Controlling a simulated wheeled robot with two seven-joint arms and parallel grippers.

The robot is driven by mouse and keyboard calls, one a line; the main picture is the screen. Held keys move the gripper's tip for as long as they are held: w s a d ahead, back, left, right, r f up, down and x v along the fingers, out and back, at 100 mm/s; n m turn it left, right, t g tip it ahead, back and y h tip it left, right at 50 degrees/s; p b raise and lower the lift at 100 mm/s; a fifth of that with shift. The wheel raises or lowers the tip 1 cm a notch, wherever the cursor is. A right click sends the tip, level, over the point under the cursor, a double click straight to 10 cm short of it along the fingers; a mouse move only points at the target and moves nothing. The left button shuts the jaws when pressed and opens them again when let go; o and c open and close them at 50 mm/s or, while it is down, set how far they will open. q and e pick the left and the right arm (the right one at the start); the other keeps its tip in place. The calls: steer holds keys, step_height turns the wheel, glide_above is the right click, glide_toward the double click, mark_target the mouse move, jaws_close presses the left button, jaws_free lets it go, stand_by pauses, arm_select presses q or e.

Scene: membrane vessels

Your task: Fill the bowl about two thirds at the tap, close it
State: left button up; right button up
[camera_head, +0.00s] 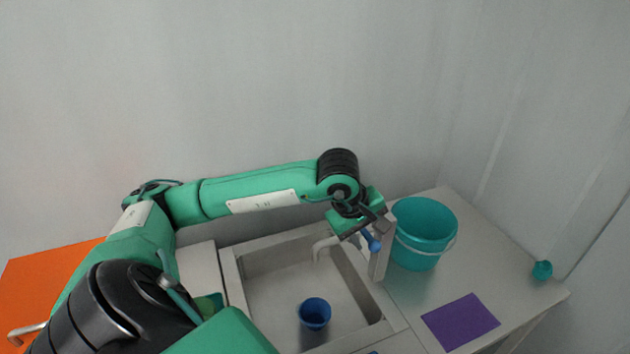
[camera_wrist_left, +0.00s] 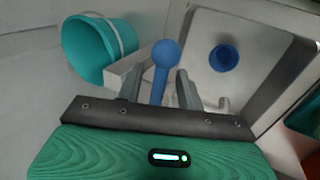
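The blue bowl (camera_head: 314,314) stands upright in the sink, and it also shows in the left wrist view (camera_wrist_left: 223,58). I cannot tell whether it holds water. The pale tap spout (camera_head: 325,246) is behind the bowl at the sink's back right; no stream is visible. The tap's blue lever (camera_head: 374,244) has a round knob, clear in the left wrist view (camera_wrist_left: 165,53). My left gripper (camera_wrist_left: 159,90) is open around the lever, one finger on each side, with gaps visible. My right gripper is not in view.
A teal bucket (camera_head: 423,234) stands on the counter right of the tap. A purple mat (camera_head: 460,321) lies in front of it, and a small teal object (camera_head: 542,270) sits at the far right. The sink basin (camera_head: 262,290) is otherwise clear. An orange surface (camera_head: 45,275) is at left.

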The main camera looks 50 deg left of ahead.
arm_select(q)
steer(key=shift+c, duration=0.5)
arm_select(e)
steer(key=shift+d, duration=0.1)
arm_select(q)
jaws_close()
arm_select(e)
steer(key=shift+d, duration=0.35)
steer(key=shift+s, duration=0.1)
arm_select(q)
steer(key=s+m+b, duration=0.1)
steer(key=m+b, duration=0.1)
steer(key=a+m+g+h+b, duration=0.1)
steer(key=m+b, duration=0.1)
steer(key=shift+s+a+m, duration=0.1)
steer(key=shift+s+m, duration=0.2)
steer(key=shift+s, duration=0.1)
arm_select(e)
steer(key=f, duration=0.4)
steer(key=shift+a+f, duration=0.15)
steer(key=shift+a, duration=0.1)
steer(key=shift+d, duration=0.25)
